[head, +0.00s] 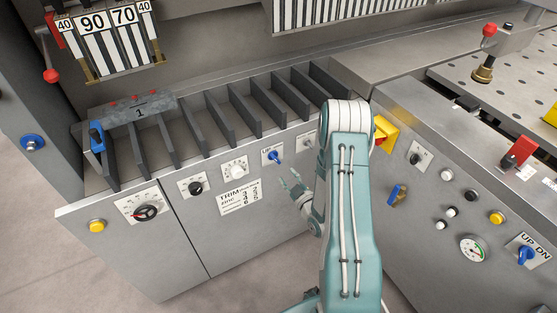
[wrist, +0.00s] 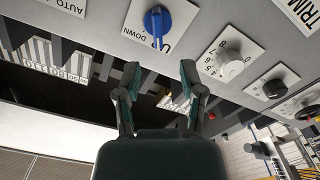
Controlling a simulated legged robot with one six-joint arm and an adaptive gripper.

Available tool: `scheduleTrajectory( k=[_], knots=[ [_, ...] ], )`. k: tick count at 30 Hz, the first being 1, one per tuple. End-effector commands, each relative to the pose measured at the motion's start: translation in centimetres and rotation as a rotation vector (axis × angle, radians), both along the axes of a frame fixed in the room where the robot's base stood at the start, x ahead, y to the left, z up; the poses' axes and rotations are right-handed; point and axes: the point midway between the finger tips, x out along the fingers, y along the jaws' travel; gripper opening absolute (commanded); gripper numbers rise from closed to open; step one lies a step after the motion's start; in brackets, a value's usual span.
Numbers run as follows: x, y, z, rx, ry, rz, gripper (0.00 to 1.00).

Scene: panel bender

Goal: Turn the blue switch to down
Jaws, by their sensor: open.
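The blue switch (wrist: 157,19) is a blue knob on a white plate at the top of the wrist view. The plate reads DOWN and UP, upside down there. The knob's narrow end points down the picture, between the two words and close to UP. In the head view the blue switch (head: 273,157) is on the grey front panel, left of my arm. My gripper (wrist: 160,74) is open and empty, its two fingers spread below the switch in the wrist view, apart from it. In the head view my gripper (head: 290,184) is just in front of the panel, below and right of the switch.
A white dial (head: 235,170), a black knob (head: 195,188) and a larger black dial (head: 146,212) lie left along the panel. A yellow-backed switch (head: 384,134) is right of my arm. Another blue knob (head: 526,254), marked UP DN, is far right. Slotted bins (head: 232,107) lie above the panel.

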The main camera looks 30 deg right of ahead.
Motion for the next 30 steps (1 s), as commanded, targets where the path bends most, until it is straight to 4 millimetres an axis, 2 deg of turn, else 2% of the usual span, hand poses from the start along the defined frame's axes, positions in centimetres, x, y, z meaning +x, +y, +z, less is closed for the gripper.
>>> scheduleTrajectory(
  k=[6, 12, 18, 25, 26, 27, 29, 30],
  knots=[
    [4.2, -0.2, 0.0, 0.003, -0.002, 0.002, 0.51],
    [7.4, -0.2, -0.1, 0.005, -0.001, 0.001, 0.51],
    [8.7, 0.0, 0.0, 0.004, 0.001, -0.001, 0.51],
    [8.8, -0.1, 0.0, 0.005, 0.001, -0.001, 0.51],
    [8.8, -0.1, -0.1, 0.005, 0.002, -0.001, 0.47],
    [8.8, -0.1, 0.0, 0.005, 0.002, -0.001, 0.29],
    [8.8, -0.1, -0.1, 0.005, 0.001, -0.002, 0.02],
    [8.8, -0.1, -0.1, 0.005, 0.002, -0.001, 0.00]
  ],
)
